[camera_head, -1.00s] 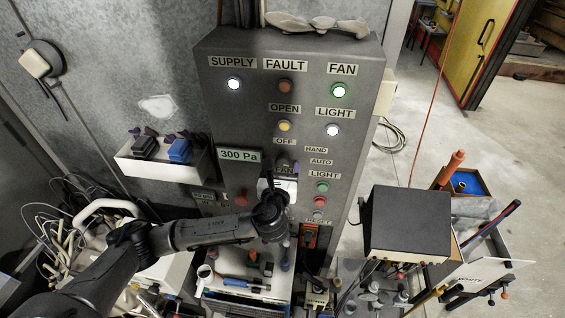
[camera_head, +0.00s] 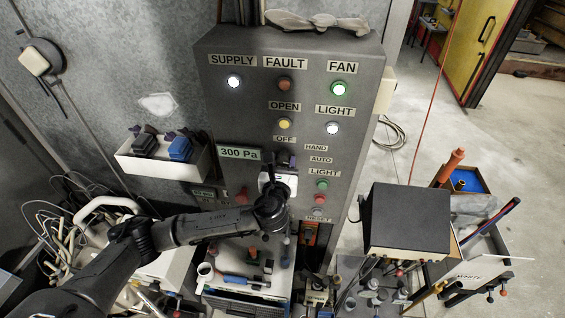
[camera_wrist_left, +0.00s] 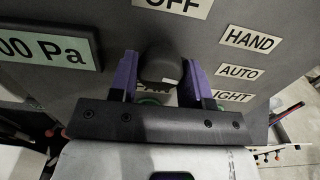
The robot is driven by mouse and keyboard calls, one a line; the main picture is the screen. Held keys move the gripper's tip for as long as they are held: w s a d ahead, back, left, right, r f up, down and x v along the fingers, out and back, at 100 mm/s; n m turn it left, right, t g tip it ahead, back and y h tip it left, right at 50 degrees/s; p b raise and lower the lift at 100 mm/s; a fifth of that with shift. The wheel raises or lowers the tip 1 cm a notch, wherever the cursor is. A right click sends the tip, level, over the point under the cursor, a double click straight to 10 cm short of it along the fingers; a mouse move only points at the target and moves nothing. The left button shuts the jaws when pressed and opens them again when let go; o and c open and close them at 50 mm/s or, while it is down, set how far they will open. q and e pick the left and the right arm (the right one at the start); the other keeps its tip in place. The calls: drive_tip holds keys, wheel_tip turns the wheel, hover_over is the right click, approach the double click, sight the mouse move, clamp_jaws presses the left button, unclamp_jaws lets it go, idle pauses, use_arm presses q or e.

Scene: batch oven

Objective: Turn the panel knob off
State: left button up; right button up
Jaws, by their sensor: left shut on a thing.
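The panel knob (camera_wrist_left: 160,66) is a dark, rounded knob below the OFF label in the left wrist view, with HAND and AUTO labels to its right. My left gripper (camera_wrist_left: 162,80) has its two purple fingers on either side of it, shut on the knob. In the head view the left gripper (camera_head: 285,160) is at the middle of the grey panel (camera_head: 235,120), and its fingers and body mostly hide the knob. The knob's exact pointing direction is hard to tell. My right gripper is not in view.
The SUPPLY lamp (camera_head: 234,82), green FAN lamp (camera_head: 339,88) and white LIGHT lamp (camera_head: 332,128) look lit. A red button (camera_head: 241,195) and green button (camera_head: 322,185) are near the gripper. A dark box (camera_head: 408,220) stands at right; cluttered equipment lies below.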

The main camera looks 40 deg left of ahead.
use_arm(q)
drive_tip(key=shift+n, duration=0.3)
drive_tip(key=shift+c, duration=0.3)
drive_tip(key=n, duration=0.3)
drive_tip(key=shift+n, duration=0.4)
drive_tip(key=n, duration=0.5)
drive_tip(key=shift+d+f+n+b, duration=0.1)
drive_tip(key=shift+n+b, duration=0.2)
drive_tip(key=shift+b, duration=0.05)
drive_tip(key=n+b, duration=0.1)
drive_tip(key=n, duration=0.4)
drive_tip(key=shift+n+b, duration=0.45)
drive_tip(key=shift+n, duration=1.95)
drive_tip(key=o, duration=0.9)
drive_tip(key=shift+r, duration=0.2)
